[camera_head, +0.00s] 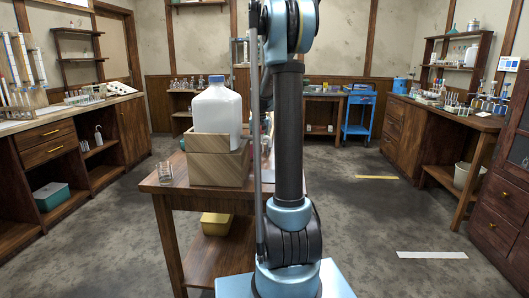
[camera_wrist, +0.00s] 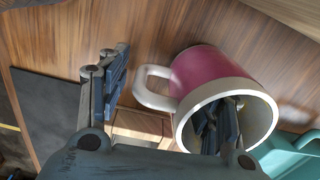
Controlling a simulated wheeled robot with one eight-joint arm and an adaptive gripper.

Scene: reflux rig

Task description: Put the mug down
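A mug (camera_wrist: 215,75) with a dark pink outside and a white rim, inside and handle shows in the wrist view, its mouth toward the camera. It is against or close to a wooden surface (camera_wrist: 160,28); I cannot tell whether it touches. My gripper (camera_wrist: 165,105) is open around the handle side of the mug. One finger is left of the handle with a small gap, and the other reaches inside the mouth. In the head view my arm hides the mug and the gripper.
A wooden table (camera_head: 158,186) stands ahead, bearing a wooden box (camera_head: 216,168) with a white jug (camera_head: 217,110) and a glass beaker (camera_head: 165,172). A teal object (camera_wrist: 290,152) is close beside the mug in the wrist view. The floor to the right is mostly clear.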

